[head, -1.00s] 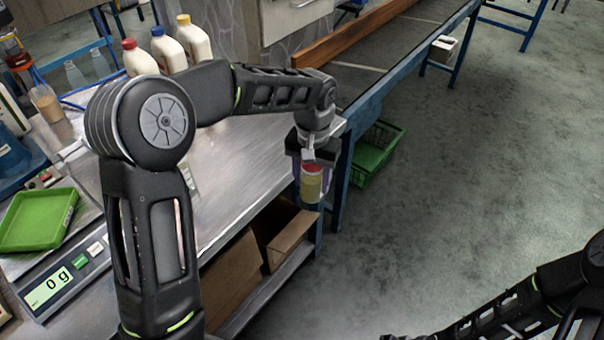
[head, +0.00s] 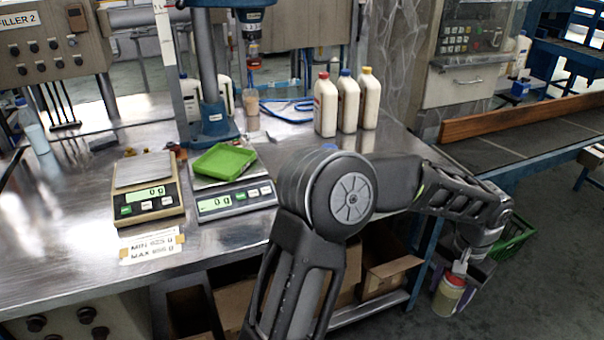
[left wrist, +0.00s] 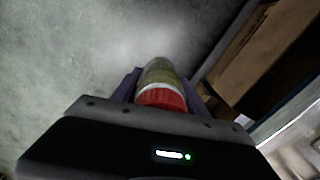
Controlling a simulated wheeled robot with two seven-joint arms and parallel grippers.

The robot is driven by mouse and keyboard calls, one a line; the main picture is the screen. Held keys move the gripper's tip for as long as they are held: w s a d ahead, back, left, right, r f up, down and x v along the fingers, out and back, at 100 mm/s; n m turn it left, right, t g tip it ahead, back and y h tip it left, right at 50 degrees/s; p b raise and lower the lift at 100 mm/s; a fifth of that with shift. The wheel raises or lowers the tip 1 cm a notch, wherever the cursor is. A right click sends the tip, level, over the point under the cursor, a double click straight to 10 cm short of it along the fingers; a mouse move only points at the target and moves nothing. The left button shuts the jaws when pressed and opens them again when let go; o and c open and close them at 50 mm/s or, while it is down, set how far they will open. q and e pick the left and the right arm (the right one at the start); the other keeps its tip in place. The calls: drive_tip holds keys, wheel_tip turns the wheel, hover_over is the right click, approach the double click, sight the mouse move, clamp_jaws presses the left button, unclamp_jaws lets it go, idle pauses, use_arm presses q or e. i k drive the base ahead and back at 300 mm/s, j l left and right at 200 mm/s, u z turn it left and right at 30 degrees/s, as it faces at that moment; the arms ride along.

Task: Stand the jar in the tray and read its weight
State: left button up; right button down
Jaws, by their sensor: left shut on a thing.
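The jar (head: 447,298) has a red lid and yellowish contents. My left gripper (head: 462,282) is shut on it and holds it out past the table's right end, above the floor. The left wrist view also shows the jar (left wrist: 162,85), its red lid nearest the camera, between the fingers. The green tray (head: 224,161) sits empty on a scale (head: 236,200) whose display reads 0 g, far to the left of the gripper. My right gripper is out of view.
A second scale (head: 147,190) with a bare plate also reads 0 g; a MIN/MAX card (head: 152,248) lies before it. Three capped bottles (head: 347,103) and a blue-based filler stand (head: 211,125) are behind. Cardboard boxes (head: 388,268) sit on the lower shelf. The table's front left is clear.

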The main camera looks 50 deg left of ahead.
sight(225, 164)
drive_tip(key=u, duration=1.5)
